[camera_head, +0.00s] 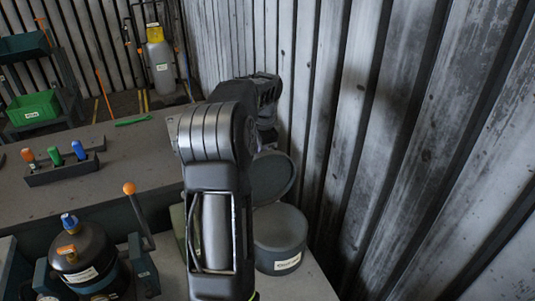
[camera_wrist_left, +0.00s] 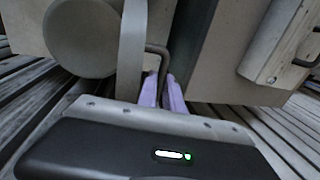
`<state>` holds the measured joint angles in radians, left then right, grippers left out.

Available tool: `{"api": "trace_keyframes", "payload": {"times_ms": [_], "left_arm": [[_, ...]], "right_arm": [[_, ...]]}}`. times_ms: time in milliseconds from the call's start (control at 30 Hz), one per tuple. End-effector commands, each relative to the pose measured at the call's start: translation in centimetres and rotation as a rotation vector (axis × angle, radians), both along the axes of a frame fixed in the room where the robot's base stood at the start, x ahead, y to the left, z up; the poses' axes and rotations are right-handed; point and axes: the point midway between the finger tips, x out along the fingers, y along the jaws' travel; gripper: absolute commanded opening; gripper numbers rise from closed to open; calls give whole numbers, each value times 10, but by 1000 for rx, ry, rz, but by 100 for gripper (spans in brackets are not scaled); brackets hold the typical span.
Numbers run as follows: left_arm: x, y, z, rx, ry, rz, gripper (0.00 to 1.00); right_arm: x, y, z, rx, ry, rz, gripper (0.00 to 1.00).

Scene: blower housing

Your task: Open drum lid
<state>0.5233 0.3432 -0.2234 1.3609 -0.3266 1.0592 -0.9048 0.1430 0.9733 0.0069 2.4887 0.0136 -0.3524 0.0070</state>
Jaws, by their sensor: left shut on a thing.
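The dark grey drum (camera_head: 280,240) stands right of centre in the head view, with a white label on its front. Its round lid (camera_head: 272,178) is raised and tilted up at the drum's back, so the drum is open. My left arm reaches across in front, and its wrist hides part of the lid. In the left wrist view my left gripper (camera_wrist_left: 163,92) has its lavender fingers shut on a thin bent bar (camera_wrist_left: 157,50), which looks like a handle. Whether it belongs to the lid is hard to tell. My right gripper is not in view.
A corrugated metal wall (camera_head: 400,130) rises close on the right. On the left are a black canister (camera_head: 85,262), an orange-knobbed lever (camera_head: 138,212) and a rack with coloured handles (camera_head: 60,172). A green bin (camera_head: 33,110) and a yellow-topped sprayer (camera_head: 160,65) are farther back.

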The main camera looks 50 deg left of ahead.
Motion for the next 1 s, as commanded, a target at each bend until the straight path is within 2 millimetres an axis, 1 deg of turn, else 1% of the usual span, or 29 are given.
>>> {"api": "trace_keyframes", "payload": {"times_ms": [33,233,667,700,933,1000], "left_arm": [[-2,3,-4,-5,11,3,0],[0,12,-6,-4,9,3,0],[2,14,-5,0,4,2,0],[2,14,-4,0,4,2,13],[3,14,-4,0,1,0,32],[3,14,-4,0,0,0,33]], "right_arm": [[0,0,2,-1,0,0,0],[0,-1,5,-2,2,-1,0],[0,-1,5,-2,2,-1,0],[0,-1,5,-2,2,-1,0],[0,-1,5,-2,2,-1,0],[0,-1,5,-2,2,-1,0]]}}
